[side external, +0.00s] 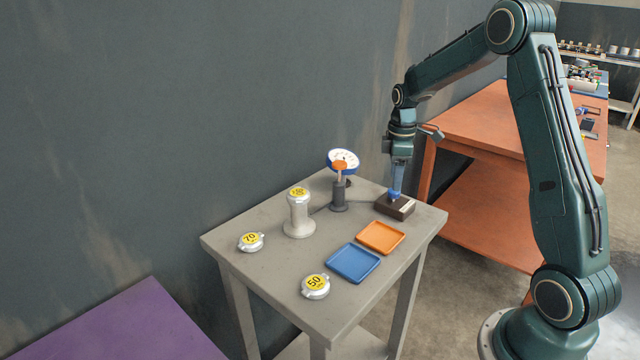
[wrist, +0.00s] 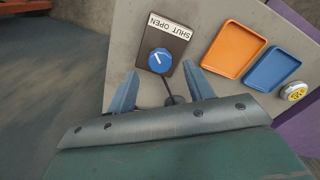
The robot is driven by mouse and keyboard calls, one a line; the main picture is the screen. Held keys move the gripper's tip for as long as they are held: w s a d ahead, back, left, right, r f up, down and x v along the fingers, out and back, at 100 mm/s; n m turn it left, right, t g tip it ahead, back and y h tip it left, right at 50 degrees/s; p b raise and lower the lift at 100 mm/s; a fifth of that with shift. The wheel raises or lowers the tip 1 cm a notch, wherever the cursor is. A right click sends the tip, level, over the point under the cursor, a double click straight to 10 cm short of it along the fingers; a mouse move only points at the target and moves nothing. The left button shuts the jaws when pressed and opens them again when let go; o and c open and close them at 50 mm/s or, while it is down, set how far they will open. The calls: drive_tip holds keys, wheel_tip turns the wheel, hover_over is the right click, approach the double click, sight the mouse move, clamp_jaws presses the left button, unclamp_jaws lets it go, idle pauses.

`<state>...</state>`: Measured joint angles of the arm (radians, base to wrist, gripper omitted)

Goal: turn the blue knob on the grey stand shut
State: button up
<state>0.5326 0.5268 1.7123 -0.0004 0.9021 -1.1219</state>
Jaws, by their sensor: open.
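The blue knob (wrist: 160,60) sits on a dark brown block (wrist: 178,45) with a white label (wrist: 170,26) that reads SHUT and OPEN. A white pointer line on the knob points to the upper left in the wrist view. The block (side external: 397,208) stands at the right back corner of the grey stand (side external: 225,243). My gripper (wrist: 160,72) is open, pointing down, with one finger on each side of the knob in the wrist view. In the side view my gripper (side external: 396,188) is right at the knob; whether it touches, I cannot tell.
A gauge with a blue rim (side external: 343,160) on a dark post stands left of the block. An orange tray (side external: 381,237), a blue tray (side external: 353,262), a white pedestal (side external: 299,215) and round weights marked 70 (side external: 250,242) and 50 (side external: 315,286) share the stand. An orange table (side external: 470,125) is behind.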

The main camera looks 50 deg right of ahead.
sight(394, 193)
drive_tip(key=shift+f, duration=1.8)
drive_tip(key=c, duration=1)
